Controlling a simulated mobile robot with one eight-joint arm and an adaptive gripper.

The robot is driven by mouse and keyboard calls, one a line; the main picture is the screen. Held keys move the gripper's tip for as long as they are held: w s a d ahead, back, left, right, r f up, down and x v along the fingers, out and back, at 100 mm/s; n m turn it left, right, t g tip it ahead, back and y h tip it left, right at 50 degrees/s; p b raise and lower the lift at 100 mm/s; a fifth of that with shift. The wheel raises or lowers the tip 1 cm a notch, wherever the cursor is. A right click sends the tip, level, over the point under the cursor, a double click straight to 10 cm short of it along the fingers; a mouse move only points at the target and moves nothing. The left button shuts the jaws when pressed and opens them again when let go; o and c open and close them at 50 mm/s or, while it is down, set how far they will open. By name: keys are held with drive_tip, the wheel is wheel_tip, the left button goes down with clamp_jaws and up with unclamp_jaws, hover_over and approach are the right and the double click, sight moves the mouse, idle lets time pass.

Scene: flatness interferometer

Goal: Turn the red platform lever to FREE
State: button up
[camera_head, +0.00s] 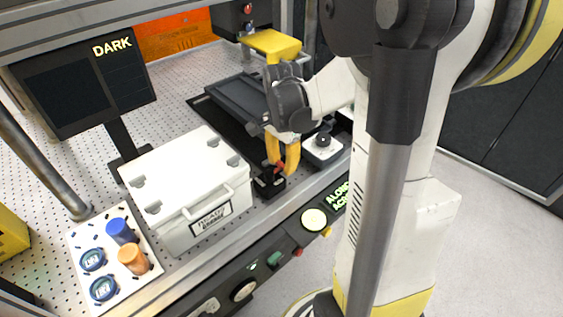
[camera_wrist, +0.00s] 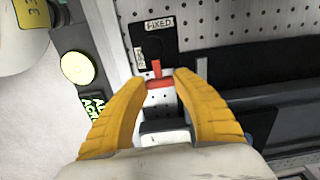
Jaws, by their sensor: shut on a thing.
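The red platform lever (camera_wrist: 160,84) shows in the wrist view between my yellow fingertips, with a narrow red arm (camera_wrist: 156,68) reaching up the picture over a black plate. A FIXED label (camera_wrist: 160,24) is on that plate. Another label (camera_wrist: 139,57) at its left side is too small to read. My gripper (camera_wrist: 162,80) is shut on the red lever, one finger on each side of it. In the head view my gripper (camera_head: 281,168) points down at the lever's black base (camera_head: 269,184), and the fingers hide much of the lever.
A white lidded box (camera_head: 185,180) stands left of my gripper. A black rail and grey platform (camera_head: 250,97) lie behind it. A white unit with a black knob (camera_head: 323,146) is close on the right. The front panel (camera_head: 255,273) has a lit round button (camera_head: 314,220).

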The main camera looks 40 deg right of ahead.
sight(282, 164)
drive_tip(key=o, duration=1.2)
wheel_tip(282, 164, up, 12)
drive_tip(key=shift+s, duration=0.1)
